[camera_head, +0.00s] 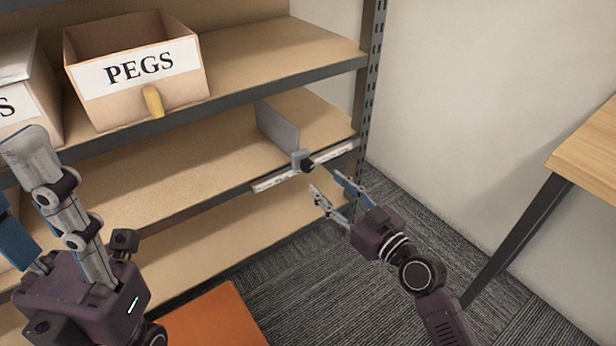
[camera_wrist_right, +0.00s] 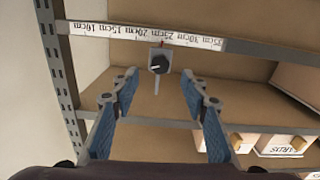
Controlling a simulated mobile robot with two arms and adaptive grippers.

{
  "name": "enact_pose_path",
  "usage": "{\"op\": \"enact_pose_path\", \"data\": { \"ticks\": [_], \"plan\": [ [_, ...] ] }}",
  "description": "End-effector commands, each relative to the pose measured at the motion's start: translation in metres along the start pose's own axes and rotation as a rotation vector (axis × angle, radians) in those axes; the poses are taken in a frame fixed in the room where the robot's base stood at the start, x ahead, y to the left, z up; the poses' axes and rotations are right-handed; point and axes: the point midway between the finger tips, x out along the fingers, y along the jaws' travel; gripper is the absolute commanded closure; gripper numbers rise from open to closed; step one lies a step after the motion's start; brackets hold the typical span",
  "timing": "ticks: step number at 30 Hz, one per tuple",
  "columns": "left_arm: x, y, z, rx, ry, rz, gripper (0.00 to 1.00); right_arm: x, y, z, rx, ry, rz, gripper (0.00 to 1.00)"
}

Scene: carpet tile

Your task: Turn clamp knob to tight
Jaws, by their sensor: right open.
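The clamp knob (camera_head: 307,166) is small, dark and round. It sits on a grey clamp block at the front edge of the middle shelf, at the foot of a grey divider plate (camera_head: 277,128). In the right wrist view the knob (camera_wrist_right: 159,64) faces me with a pale, nearly horizontal mark. My right gripper (camera_head: 326,184) is open and empty, just in front of the knob and apart from it. In its wrist view the fingers (camera_wrist_right: 159,78) stand either side of the knob's line. My left gripper (camera_head: 14,172) is open and empty at the left, partly cut off.
A white scale strip (camera_head: 271,183) with centimetre marks runs along the shelf edge. A box marked PEGS (camera_head: 188,80) stands on the shelf above. A grey upright (camera_head: 371,70) and a wooden table (camera_head: 590,155) stand to the right. An orange surface (camera_head: 215,322) lies low in front.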

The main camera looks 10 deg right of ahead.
Motion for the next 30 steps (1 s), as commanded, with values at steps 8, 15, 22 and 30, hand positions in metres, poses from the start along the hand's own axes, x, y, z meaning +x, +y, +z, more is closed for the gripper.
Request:
{"op": "enact_pose_path", "data": {
  "ticks": [8,15,22,30],
  "plan": [
    [0.002,0.001,-0.001,0.002,0.015,0.005,0.59,0.034,0.000,-0.001,0.002,0.004,0.002,0.59],
    [0.004,0.001,-0.001,0.004,0.032,0.013,0.59,0.065,0.000,0.000,0.002,0.002,0.002,0.59],
    [0.007,0.002,0.000,0.005,0.038,0.017,0.59,0.076,0.000,0.000,0.000,-0.001,0.001,0.59],
    [0.007,0.002,-0.001,0.005,0.039,0.017,0.59,0.076,0.000,0.000,0.000,-0.002,0.001,0.63]
  ]
}}
